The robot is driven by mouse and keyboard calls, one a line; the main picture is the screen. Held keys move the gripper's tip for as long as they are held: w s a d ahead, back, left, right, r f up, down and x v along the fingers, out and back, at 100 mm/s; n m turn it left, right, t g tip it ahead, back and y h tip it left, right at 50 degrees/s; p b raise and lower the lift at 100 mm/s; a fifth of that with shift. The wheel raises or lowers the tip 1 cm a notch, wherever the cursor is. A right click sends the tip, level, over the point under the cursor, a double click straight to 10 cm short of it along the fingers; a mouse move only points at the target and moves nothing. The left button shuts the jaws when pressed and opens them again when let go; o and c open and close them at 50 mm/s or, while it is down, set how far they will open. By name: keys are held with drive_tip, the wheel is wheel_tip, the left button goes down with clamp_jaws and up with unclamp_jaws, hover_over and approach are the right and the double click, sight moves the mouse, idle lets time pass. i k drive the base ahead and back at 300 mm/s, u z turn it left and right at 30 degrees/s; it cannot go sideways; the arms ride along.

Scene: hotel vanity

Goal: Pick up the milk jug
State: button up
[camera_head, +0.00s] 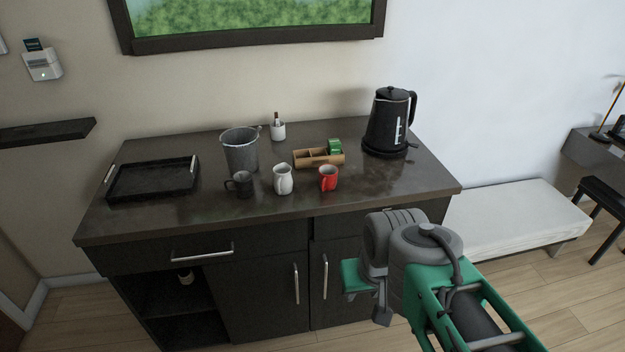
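A small white jug (283,180), which looks like the milk jug, stands upright on the dark cabinet top (400,186) near its front edge. It is between a dark grey mug (241,185) on the left and a red mug (328,178) on the right. My gripper (381,308) is at the end of my grey and green arm, in front of the cabinet and to the right of the jug, apart from it. Its fingers are small and partly hidden by the arm, so I cannot tell whether they are open.
A metal ice bucket (240,152) stands behind the jug. A wooden caddy (318,159) lies behind the red mug. A black kettle (388,122) stands at the back right, a black tray (153,180) at the left. The cabinet's right front is clear.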

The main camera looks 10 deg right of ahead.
sight(283, 181)
drive_tip(key=u, duration=1.45)
drive_tip(key=i, duration=0.5)
drive_tip(key=u, duration=0.8)
